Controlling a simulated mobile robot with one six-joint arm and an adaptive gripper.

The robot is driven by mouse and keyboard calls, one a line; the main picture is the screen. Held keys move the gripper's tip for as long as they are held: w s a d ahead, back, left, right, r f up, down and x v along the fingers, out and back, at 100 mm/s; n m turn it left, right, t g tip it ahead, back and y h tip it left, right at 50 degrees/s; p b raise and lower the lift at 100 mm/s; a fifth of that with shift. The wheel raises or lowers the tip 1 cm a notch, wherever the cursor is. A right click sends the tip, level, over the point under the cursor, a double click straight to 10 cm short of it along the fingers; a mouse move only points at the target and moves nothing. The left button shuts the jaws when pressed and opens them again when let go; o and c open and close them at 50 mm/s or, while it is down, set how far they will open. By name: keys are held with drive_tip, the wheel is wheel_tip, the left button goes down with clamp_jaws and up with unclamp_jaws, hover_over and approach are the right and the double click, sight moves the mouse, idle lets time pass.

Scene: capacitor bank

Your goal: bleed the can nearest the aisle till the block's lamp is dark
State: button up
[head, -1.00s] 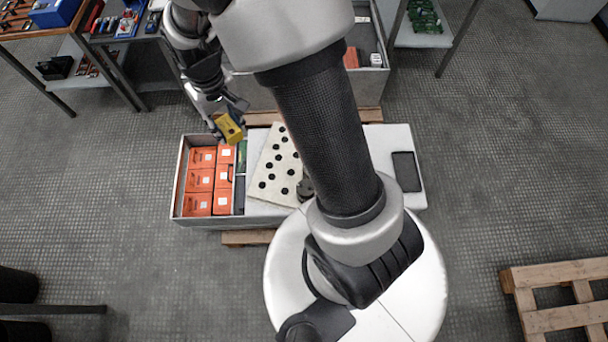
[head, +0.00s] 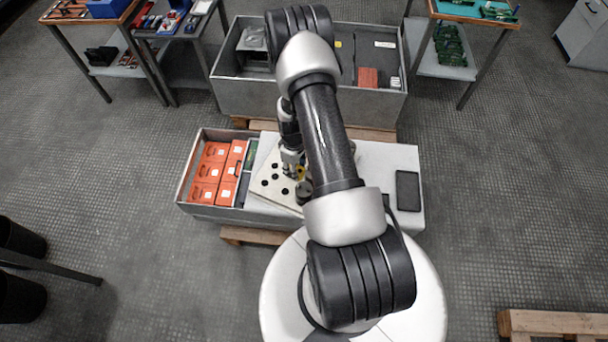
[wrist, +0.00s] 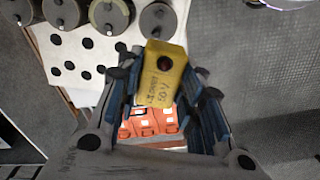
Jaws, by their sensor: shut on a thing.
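My gripper (wrist: 160,100) is shut on a yellow block (wrist: 160,85) with printed black lettering and a round dark spot, apparently its lamp, near one end; no glow shows. In the head view the block is a small yellow patch (head: 300,172) over the pale plate (head: 270,172). Several grey cans stand in a row at the top left of the wrist view. The rightmost can (wrist: 158,20) lies just beyond the block's end; I cannot tell whether they touch. Another can (wrist: 110,15) is to its left. My arm hides most cans in the head view.
The pale plate has several black round holes. Orange boxes (head: 210,168) fill a grey tray left of it. A dark flat pad (head: 408,190) lies on the right. A large grey bin (head: 245,98) stands behind, with tables beyond. Open floor lies on both sides.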

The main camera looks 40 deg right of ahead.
drive_tip(key=f, duration=0.1)
drive_tip(key=s+d+f, duration=0.2)
drive_tip(key=f, duration=0.1)
drive_tip(key=shift+s, duration=0.2)
drive_tip(key=shift+f+b, duration=1.4)
drive_tip(key=shift+f, duration=0.8)
drive_tip(key=shift+s+n, duration=0.15)
drive_tip(key=shift+n, duration=0.15)
drive_tip(key=shift+f+b, duration=0.8)
drive_tip(key=shift+b, duration=0.3)
drive_tip(key=o, duration=1.2)
drive_tip(key=shift+o, duration=0.2)
wheel_tip(320, 180, up, 12)
